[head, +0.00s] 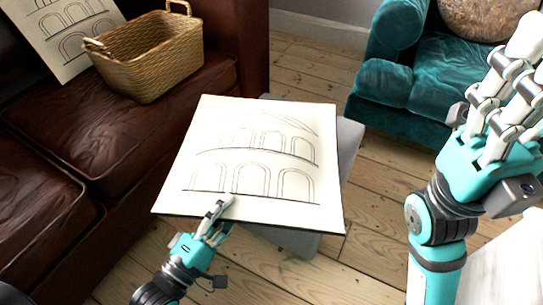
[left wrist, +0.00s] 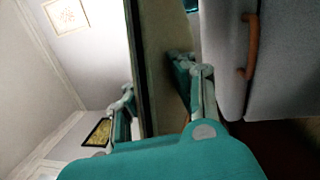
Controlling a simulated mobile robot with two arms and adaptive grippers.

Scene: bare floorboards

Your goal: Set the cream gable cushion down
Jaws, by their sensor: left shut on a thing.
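The cream gable cushion (head: 250,170) is a flat, thin square with a line drawing of arches. In the head view it is held face up over a grey box-like seat (head: 347,150). My left gripper (head: 218,215) is shut on its near edge, left of the middle. In the left wrist view the cushion (left wrist: 158,60) shows edge-on between my fingers, beside a grey surface with a brown handle (left wrist: 252,45). I cannot tell whether the cushion touches the seat.
A dark red leather sofa (head: 100,135) stands at the left, with a wicker basket (head: 150,60) and a similar arch-printed panel (head: 65,35) on it. A teal armchair (head: 410,90) with a round brown cushion (head: 485,15) stands at the back right. Floorboards (head: 375,220) show bare between them.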

